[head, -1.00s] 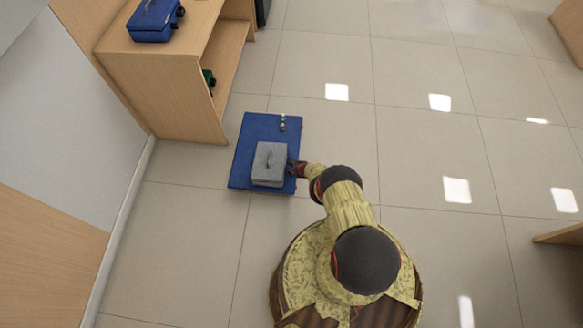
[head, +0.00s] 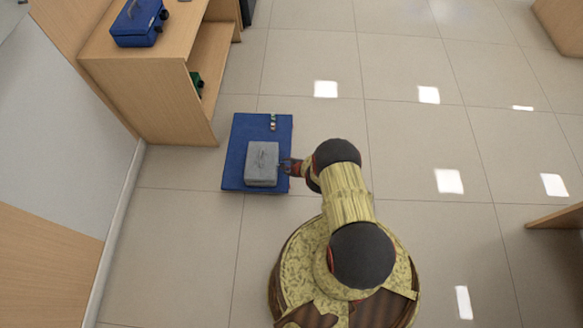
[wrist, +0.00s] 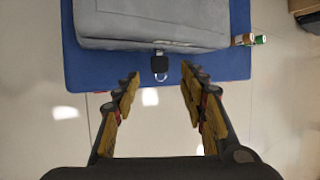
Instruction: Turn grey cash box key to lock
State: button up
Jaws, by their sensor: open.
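The grey cash box (head: 262,163) sits on a blue mat (head: 236,172) left of my arm in the head view. The box also fills the top of the wrist view (wrist: 150,22). Its key (wrist: 159,64), with a dark head and a metal ring below, sticks out of the box's near face in the wrist view. My gripper (wrist: 160,82) is open, with one finger on each side of the key and its ring, apart from both. In the head view my gripper (head: 290,166) is small and partly hidden at the box's right side.
A wooden shelf unit (head: 150,85) with a blue cash box (head: 139,22) on top and a green item (head: 196,84) inside stands at the upper left. The tiled floor to the right is mostly clear.

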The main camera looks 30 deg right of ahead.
jog(key=v, duration=0.6)
jog(key=shift+s+r, duration=0.2)
jog(key=shift+r, duration=0.05)
jog(key=shift+c, duration=0.2)
